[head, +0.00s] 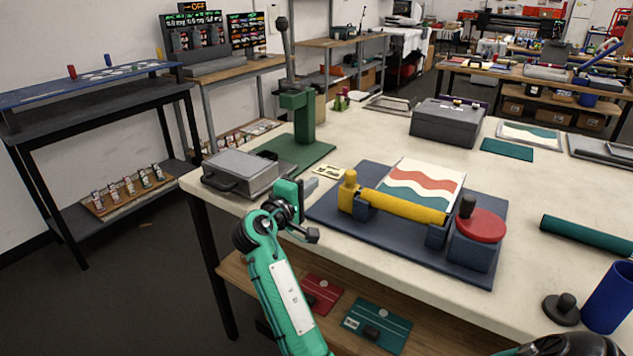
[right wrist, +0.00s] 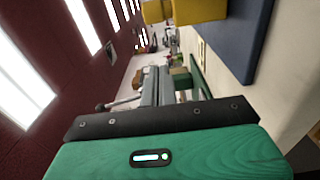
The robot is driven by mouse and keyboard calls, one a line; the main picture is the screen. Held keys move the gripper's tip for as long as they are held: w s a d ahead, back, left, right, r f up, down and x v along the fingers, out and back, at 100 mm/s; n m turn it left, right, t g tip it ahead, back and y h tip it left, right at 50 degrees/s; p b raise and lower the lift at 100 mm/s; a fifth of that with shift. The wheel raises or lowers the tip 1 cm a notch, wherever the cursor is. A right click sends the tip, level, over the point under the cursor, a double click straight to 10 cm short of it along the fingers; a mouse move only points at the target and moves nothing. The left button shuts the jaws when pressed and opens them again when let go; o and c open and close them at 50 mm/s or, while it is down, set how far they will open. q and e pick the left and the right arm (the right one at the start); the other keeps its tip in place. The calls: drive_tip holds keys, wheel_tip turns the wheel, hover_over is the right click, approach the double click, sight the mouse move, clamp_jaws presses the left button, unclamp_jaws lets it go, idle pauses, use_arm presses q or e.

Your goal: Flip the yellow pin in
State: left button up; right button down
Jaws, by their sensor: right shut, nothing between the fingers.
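The yellow pin (head: 348,190) shows as an upright yellow piece with a rounded top, at the left end of a yellow bar (head: 405,206). Both are on a navy fixture board (head: 330,213) on the table. In the right wrist view, yellow parts (right wrist: 185,11) show at the top edge, beside the navy board (right wrist: 243,40). My right gripper (head: 308,187) is left of the pin, apart from it, shut and empty. Its fingertips are hard to make out in either view. My left gripper is not in view.
A red disc with a black knob (head: 480,223) sits at the board's right end. Striped film (head: 425,183) lies behind the bar. A green press (head: 300,120) and grey case (head: 240,172) stand at left. A teal roll (head: 588,236) and blue cup (head: 608,297) are at right.

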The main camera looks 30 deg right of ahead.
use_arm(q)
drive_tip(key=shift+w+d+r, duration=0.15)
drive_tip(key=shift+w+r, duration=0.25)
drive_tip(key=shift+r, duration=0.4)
use_arm(e)
drive_tip(key=v, duration=0.5)
drive_tip(key=shift+a, duration=0.1)
drive_tip(key=shift+w, duration=0.1)
